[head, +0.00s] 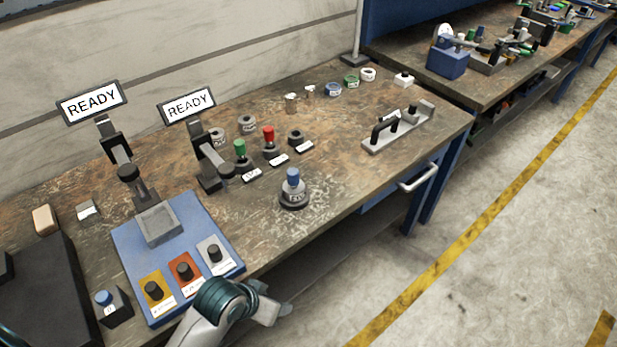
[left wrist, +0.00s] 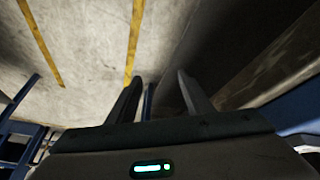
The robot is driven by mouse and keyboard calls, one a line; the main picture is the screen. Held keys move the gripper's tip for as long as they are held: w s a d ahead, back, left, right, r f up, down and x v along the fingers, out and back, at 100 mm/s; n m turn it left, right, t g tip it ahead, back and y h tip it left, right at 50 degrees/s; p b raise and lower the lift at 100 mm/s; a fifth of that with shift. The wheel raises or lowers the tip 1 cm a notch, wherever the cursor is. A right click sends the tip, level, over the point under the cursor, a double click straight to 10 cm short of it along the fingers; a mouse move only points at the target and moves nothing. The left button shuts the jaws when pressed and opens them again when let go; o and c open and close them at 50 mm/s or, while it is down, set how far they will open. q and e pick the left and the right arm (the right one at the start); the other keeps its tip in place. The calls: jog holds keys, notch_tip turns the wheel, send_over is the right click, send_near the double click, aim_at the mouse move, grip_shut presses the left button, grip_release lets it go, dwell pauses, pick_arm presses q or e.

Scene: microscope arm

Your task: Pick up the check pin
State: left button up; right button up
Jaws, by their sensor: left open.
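In the head view a blue-topped pin (head: 293,178) stands upright in a round dark base with a small label, near the table's front edge. A green-topped pin (head: 240,149) and a red-topped pin (head: 269,135) stand in dark holders behind it, with label cards in front. The lettering is too small to tell which is the check pin. My left gripper (left wrist: 160,77) shows in the left wrist view, open and empty, with bare floor beyond its fingers. No pin shows there. My right gripper is not visible.
A blue panel (head: 130,262) with coloured knob blocks lies front left. Two READY signs (head: 92,103) stand behind it. A grey fixture with a black handle (head: 385,131) lies to the right. One of my arm links crosses the table's front edge.

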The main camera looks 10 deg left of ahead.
pick_arm(q)
jog(key=w+d+r+m+h, duration=0.1)
jog(key=w+d+r, duration=0.1)
jog(key=w+r, duration=0.55)
jog(key=w+d+r+m, duration=0.1)
jog(key=w+d+r, duration=0.2)
jog(key=w+r, duration=0.45)
jog(key=n+y, duration=0.2)
send_near(291, 173)
jog(key=d+v, duration=0.1)
jog(key=v, duration=0.5)
jog(key=shift+w+a+f, duration=0.1)
jog(key=shift+a+f, duration=0.05)
jog(key=shift+a, duration=0.2)
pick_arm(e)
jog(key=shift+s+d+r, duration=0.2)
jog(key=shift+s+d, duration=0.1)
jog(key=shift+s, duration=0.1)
pick_arm(q)
jog(key=shift+f, duration=0.1)
jog(key=p+x, duration=0.3)
jog(key=x, duration=0.8)
jog(key=shift+a, duration=0.1)
jog(key=shift+w+f, duration=0.2)
jog(key=shift+f, duration=0.35)
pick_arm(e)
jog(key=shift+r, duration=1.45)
